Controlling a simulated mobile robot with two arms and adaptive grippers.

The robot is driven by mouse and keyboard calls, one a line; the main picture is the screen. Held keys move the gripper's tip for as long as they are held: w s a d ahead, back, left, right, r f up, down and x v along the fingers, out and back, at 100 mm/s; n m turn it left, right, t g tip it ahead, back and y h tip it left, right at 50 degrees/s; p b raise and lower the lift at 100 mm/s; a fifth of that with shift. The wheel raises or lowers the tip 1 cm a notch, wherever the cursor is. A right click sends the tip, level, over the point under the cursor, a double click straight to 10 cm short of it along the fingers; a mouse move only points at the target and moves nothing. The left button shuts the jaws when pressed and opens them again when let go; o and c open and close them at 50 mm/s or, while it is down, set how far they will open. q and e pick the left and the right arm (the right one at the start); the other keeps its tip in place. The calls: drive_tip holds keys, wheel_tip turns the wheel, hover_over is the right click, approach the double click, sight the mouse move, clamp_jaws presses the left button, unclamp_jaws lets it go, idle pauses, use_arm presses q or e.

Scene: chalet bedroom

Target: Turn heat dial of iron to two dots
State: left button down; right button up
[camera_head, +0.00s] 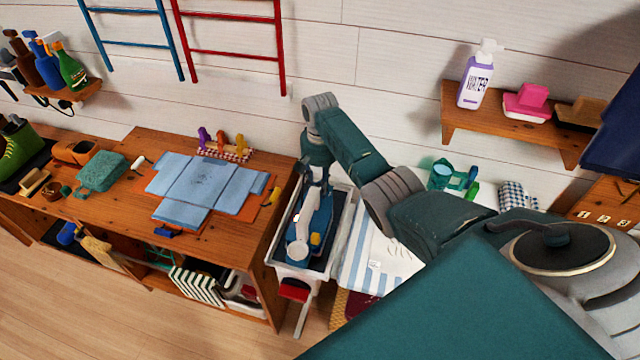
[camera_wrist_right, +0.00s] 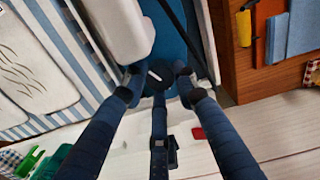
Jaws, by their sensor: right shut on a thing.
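The iron (camera_head: 321,222) is blue and white. It lies in a grey-rimmed tray (camera_head: 346,215) at the right end of the wooden workbench. In the right wrist view, the iron's blue body (camera_wrist_right: 168,32) and white part (camera_wrist_right: 120,28) show at the top. The black round heat dial (camera_wrist_right: 157,76) with a white pointer line sits between my fingertips. My right gripper (camera_head: 320,186) reaches down onto the iron from above, and it also shows in the wrist view (camera_wrist_right: 158,84), shut on the dial. Any dot marks around the dial are hidden or too small to read. My left gripper is not in view.
A striped ironing cloth (camera_head: 360,265) lies right of the tray. My right arm crosses the middle.

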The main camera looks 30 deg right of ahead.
drive_tip(key=m, duration=0.5)
drive_tip(key=shift+r+m, duration=0.1)
drive_tip(key=shift+m, duration=0.2)
drive_tip(key=shift+w, duration=0.1)
idle(0.4)
drive_tip(key=o, duration=1.1)
drive_tip(key=shift+c, duration=0.2)
drive_tip(key=shift+o, duration=0.5)
wheel_tip(320, 180, up, 8)
drive_tip(key=shift+d, duration=0.1)
